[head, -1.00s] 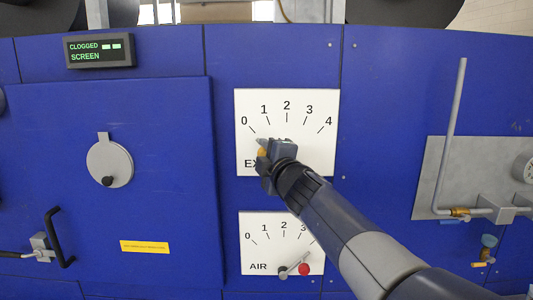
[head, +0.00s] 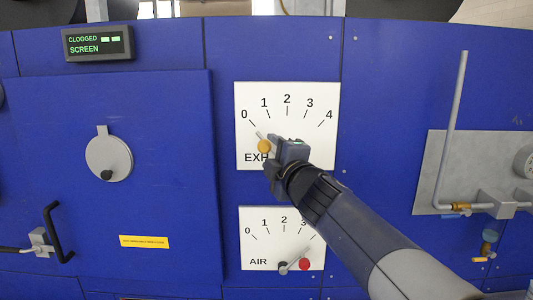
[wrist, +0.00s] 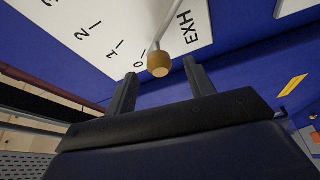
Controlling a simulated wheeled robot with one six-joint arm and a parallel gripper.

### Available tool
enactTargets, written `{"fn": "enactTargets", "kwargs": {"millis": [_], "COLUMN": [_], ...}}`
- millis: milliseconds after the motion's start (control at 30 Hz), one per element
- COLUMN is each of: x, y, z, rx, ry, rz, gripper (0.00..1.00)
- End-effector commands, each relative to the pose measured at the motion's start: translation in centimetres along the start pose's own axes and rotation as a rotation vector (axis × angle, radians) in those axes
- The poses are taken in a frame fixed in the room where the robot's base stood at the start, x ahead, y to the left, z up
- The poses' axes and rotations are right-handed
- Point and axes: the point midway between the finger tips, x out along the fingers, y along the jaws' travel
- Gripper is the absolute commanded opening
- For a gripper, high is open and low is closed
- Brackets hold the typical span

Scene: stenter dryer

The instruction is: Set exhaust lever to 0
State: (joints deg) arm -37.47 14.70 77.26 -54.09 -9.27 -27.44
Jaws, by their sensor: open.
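The exhaust dial (head: 311,101) is a white plate marked 0 to 4, with the label EXH partly hidden by my gripper. Its lever is a thin grey rod with a tan ball knob (head: 264,146). The rod's visible tip lies close to the 0 tick; my gripper hides part of the lever in the head view. In the wrist view the knob (wrist: 159,64) lies between and just beyond the two fingertips, with gaps on both sides. My gripper (head: 276,146) is open and holds nothing, just right of the knob.
Below is the AIR dial (head: 257,225) with a red knob (head: 304,264). At left are a door panel with a round disc (head: 109,158) and a black handle (head: 55,233). At right a grey plate (head: 440,175) carries a pipe lever (head: 455,120).

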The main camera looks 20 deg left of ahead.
Motion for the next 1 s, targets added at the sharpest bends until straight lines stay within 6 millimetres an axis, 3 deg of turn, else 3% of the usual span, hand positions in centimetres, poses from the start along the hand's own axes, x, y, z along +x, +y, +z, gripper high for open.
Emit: {"fn": "enactTargets", "kwargs": {"millis": [200, 400, 800, 1000], "x": [-3.7, -5.5, -5.9, -5.0], "y": [0.0, 0.0, -0.1, -0.1], "z": [0.0, 0.0, 0.0, 0.0], "rx": [0.001, 0.0, 0.001, 0.001], "ry": [0.0, 0.0, 0.0, 0.0], "rz": [0.001, -0.001, -0.001, -0.002], "gripper": [0.51, 0.51, 0.51, 0.51]}}
